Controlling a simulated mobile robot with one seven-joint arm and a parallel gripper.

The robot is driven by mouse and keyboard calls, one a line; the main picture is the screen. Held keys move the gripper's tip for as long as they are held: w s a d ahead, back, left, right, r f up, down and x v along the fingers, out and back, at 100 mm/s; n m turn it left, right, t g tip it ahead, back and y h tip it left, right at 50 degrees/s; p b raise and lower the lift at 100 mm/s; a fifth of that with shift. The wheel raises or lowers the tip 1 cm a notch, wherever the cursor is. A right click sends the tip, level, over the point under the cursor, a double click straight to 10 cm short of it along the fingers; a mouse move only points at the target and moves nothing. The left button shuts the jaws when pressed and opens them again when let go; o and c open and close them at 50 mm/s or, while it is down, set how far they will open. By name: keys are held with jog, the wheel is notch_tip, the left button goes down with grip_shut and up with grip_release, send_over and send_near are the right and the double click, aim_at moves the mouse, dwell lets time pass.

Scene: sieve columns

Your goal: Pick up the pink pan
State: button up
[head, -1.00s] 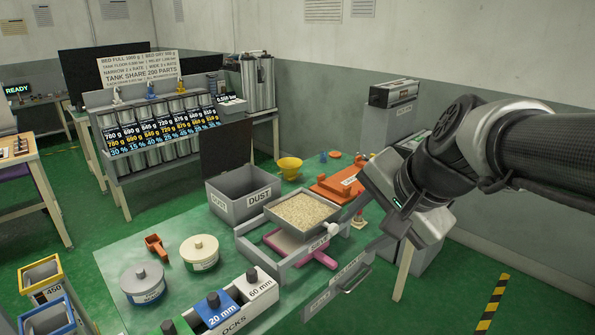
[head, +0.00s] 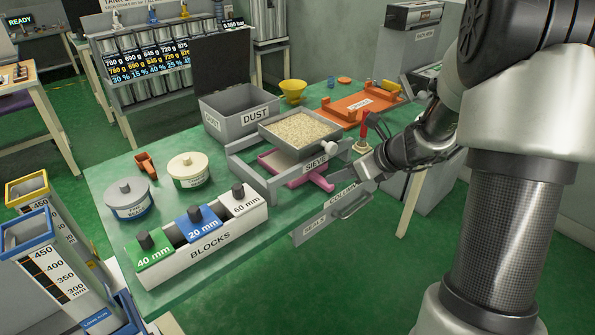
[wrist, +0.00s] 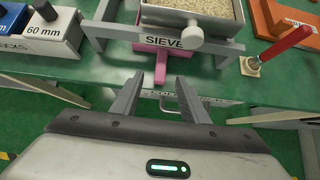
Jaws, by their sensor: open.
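The pink pan (head: 286,169) sits in the grey sieve frame (head: 236,166), under the sieve box (head: 302,138) of pale grains. Its pink handle (head: 323,183) sticks out at the front, under the SIEVE label. In the wrist view the handle (wrist: 163,55) shows just beyond my fingers, while most of the pan is hidden by the frame. My gripper (wrist: 162,84) is open and empty, with its two fingers pointing at the handle and apart from it. In the head view my wrist is at the right of the sieve, by the table's front edge.
A red-handled tool (wrist: 285,45) stands upright right of the sieve. The labelled blocks (head: 205,225) lie to the left. A grey DUST bin (head: 243,112) and an orange tray (head: 357,108) stand behind. A grey drawer-like panel with a handle (head: 352,206) hangs at the table edge.

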aim_at(322, 179)
jog(key=b+x, duration=0.2)
jog(key=x, duration=0.7)
jog(key=shift+w+a+f+b, duration=0.1)
jog(key=shift+w+f+b, duration=0.05)
jog(key=shift+w+b, duration=0.25)
grip_shut()
